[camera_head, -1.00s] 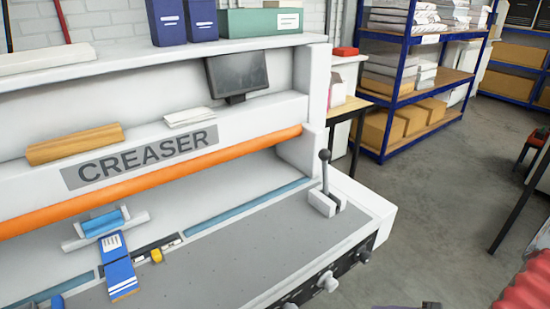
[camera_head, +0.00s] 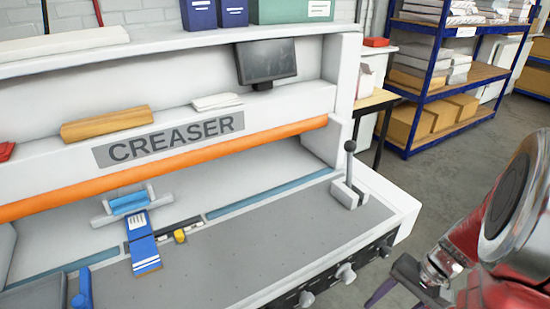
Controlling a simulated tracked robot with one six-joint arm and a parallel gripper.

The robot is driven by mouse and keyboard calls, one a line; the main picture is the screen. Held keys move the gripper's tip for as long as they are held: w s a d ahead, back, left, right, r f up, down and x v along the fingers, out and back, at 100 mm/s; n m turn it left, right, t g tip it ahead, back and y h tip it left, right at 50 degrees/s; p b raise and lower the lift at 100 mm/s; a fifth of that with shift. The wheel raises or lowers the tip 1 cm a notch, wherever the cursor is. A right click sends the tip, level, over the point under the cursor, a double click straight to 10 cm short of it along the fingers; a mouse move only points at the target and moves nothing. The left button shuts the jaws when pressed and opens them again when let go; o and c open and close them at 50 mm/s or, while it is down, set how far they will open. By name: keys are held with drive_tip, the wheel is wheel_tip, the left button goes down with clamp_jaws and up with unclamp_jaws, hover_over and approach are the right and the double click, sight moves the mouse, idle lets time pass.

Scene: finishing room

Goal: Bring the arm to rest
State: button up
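My arm (camera_head: 500,220), red with a grey round joint cover, reaches into the right side of the head view. The dark end part of my gripper (camera_head: 388,291) shows at the bottom edge, right of the creaser's front knobs. The frame edge cuts it off, so I cannot tell whether the fingers are open or shut. I see nothing held in the part that shows.
The creaser's black-knobbed lever (camera_head: 349,172) stands upright at its right end. A blue strip-like piece (camera_head: 143,243) lies on its bed below a blue clamp (camera_head: 128,202). A blue shelving rack (camera_head: 412,95) with boxes stands behind right. Grey floor (camera_head: 450,190) lies open between.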

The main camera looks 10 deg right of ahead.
drive_tip(key=w+a+r+n+t+h, duration=0.1)
drive_tip(key=a+r+n+t+h, duration=0.1)
drive_tip(key=a+r+n, duration=0.3)
drive_tip(key=w+a+r+n+t+h, duration=0.1)
drive_tip(key=a+r+n+t+h, duration=0.2)
drive_tip(key=a+r, duration=0.9)
wheel_tip(320, 180, up, 3)
drive_tip(key=shift+w+a+f+n, duration=0.15)
drive_tip(key=shift+w+a+n, duration=0.15)
drive_tip(key=shift+n, duration=0.6)
